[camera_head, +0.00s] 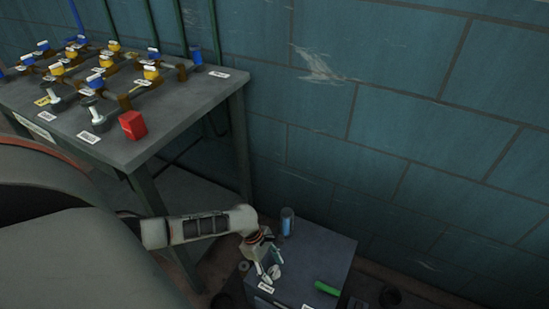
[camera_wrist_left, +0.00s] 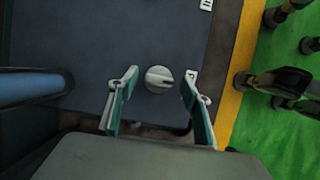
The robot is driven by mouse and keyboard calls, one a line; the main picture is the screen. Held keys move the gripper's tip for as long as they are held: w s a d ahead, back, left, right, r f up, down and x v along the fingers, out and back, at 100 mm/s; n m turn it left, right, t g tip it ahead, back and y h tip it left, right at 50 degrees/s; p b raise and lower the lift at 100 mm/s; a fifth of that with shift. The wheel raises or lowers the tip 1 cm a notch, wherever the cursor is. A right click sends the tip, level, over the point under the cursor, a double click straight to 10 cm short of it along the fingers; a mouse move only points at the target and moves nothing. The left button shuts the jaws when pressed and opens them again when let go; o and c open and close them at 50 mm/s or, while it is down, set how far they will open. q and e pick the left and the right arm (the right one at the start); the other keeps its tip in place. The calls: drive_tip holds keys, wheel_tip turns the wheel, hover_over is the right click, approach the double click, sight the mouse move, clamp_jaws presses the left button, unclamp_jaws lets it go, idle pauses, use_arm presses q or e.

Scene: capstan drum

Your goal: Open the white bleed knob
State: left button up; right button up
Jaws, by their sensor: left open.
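The white bleed knob (camera_wrist_left: 158,79) is a small round knob with a raised grip bar and a dark mark at the bar's right end. It sits on the dark grey top of a low cabinet (camera_head: 315,257). In the wrist view my left gripper (camera_wrist_left: 158,88) is open, one finger on each side of the knob, with gaps showing on both sides. In the head view my left gripper (camera_head: 268,262) reaches down over the cabinet's left part, where the small pale knob (camera_head: 276,271) shows beside the fingers. My right gripper is not in view.
A blue cylinder (camera_head: 287,222) stands at the cabinet's back; a green handle (camera_head: 327,289) is at its right front. A larger table (camera_head: 165,120) with valves and a red block (camera_head: 132,125) stands at left. A teal block wall (camera_head: 400,120) is behind.

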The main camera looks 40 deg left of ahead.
use_arm(q)
drive_tip(key=shift+r, duration=0.1)
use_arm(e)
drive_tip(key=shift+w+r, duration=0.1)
use_arm(q)
drive_tip(key=c, duration=1.1)
drive_tip(key=shift+c, duration=0.2)
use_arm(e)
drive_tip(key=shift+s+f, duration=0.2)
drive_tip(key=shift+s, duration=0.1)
